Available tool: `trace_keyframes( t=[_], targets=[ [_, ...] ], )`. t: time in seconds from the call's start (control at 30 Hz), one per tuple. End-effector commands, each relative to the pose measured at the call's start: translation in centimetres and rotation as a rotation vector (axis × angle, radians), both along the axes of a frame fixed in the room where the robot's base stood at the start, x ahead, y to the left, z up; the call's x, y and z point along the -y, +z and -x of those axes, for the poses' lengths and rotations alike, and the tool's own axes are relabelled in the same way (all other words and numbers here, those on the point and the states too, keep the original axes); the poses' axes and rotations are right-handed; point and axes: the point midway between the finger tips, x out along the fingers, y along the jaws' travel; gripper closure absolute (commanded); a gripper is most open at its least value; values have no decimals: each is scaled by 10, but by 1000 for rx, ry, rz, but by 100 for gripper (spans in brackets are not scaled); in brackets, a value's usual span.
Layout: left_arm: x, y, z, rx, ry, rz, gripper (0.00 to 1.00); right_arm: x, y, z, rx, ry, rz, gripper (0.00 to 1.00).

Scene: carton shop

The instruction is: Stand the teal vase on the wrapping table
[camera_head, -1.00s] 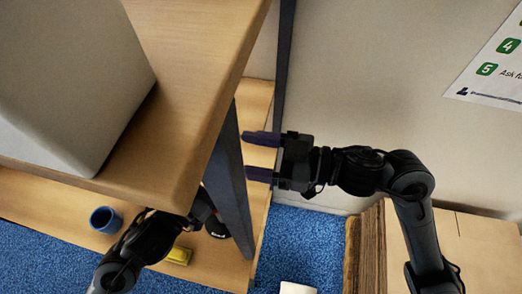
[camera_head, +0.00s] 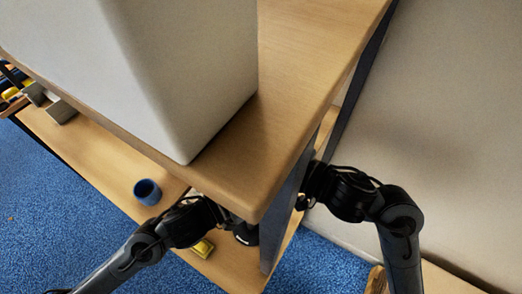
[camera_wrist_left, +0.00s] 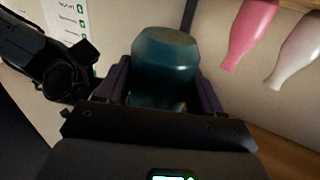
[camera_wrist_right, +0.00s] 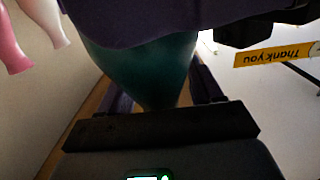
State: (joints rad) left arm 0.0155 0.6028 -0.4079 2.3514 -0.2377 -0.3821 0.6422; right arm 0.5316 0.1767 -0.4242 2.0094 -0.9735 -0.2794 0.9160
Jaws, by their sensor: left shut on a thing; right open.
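The teal vase (camera_wrist_left: 165,62) sits between the purple fingers of my left gripper (camera_wrist_left: 163,78), which is shut on it, in the left wrist view. In the right wrist view the vase (camera_wrist_right: 150,72) is close up and tapers down between the fingers of my right gripper (camera_wrist_right: 160,88). That gripper is open around it; whether it touches is unclear. A dark purple part covers the vase's upper portion there. In the head view both grippers and the vase are hidden by the shelf's corner and post. I cannot identify the wrapping table for certain.
A large pale box (camera_head: 190,60) stands on the upper wooden shelf (camera_head: 275,130). A dark post (camera_head: 285,215) stands between my arms. A blue cup (camera_head: 147,191) and a yellow item (camera_head: 203,248) are on the lower board. A pink vase (camera_wrist_left: 249,35) and a white vase (camera_wrist_left: 299,50) are nearby.

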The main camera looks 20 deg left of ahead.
Motion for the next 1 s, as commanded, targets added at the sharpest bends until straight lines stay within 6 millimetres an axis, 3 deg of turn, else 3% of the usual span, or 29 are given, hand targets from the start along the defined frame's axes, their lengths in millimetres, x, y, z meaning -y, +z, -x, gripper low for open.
trace_keyframes(
  t=[0.17, 0.57, 0.6, 0.77, 1.0],
  targets=[
    [0, 1, 0, 1, 0, 1, 71, 0, 0, 0, 0, 0, 0, 38],
    [0, 1, 0, 1, 0, 1, 71, 1, 0, 0, 0, -2, 0, 99],
    [0, 1, 0, 1, 0, 1, 27, 1, 1, -1, 1, -2, -2, 99],
    [0, 1, 0, 1, 0, 1, 4, 1, 1, 0, 1, -1, -2, 99],
    [0, 0, 0, 0, 0, 0, 4, 1, 1, 0, 1, -1, -2, 99]
  ],
)
